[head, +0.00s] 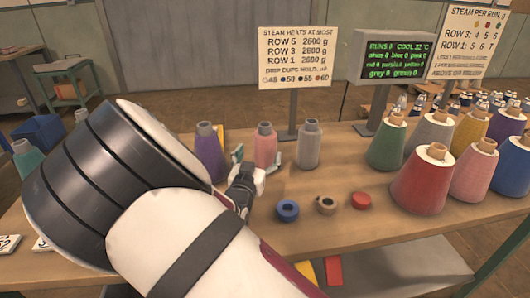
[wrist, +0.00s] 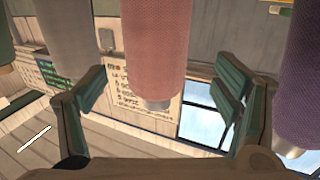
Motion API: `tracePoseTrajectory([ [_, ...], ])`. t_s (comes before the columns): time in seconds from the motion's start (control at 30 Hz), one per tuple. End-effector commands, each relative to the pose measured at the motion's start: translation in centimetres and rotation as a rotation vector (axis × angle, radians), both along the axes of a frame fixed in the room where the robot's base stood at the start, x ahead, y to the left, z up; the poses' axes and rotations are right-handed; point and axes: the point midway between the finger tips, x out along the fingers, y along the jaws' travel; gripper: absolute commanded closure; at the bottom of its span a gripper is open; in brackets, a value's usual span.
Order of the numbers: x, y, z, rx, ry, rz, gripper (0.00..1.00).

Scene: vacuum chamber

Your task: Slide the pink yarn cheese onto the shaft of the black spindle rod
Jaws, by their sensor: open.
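The pink yarn cheese (head: 265,143) stands upright on the table between a purple one and a grey one. In the wrist view, which looks upside down, the pink yarn cheese (wrist: 155,45) hangs large in the middle, its pale tube end pointing down. My gripper (head: 257,162) is open just in front of it. In the wrist view my gripper (wrist: 163,78) has one teal-padded finger on each side of the pink cheese, with gaps showing; contact is not visible. I cannot make out the black spindle rod in either view.
The purple cheese (head: 210,152) and grey cheese (head: 309,146) stand close on either side. A blue ring (head: 288,211), a beige ring (head: 326,205) and a red cap (head: 361,201) lie in front. Several large cones, including a red one (head: 421,182), crowd the right. Sign posts stand behind.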

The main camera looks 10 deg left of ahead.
Motion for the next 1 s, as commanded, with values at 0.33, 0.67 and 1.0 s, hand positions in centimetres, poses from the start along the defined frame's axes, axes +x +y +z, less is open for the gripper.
tracePoseTrajectory([
  [0.33, 3.2, -0.7, 0.1, -0.001, 0.0, -0.001, 0.17],
  [0.67, 6.0, -1.0, 0.1, 0.0, 0.002, 0.001, 0.17],
  [1.0, 6.0, -1.0, 0.2, 0.0, 0.002, 0.001, 0.56],
])
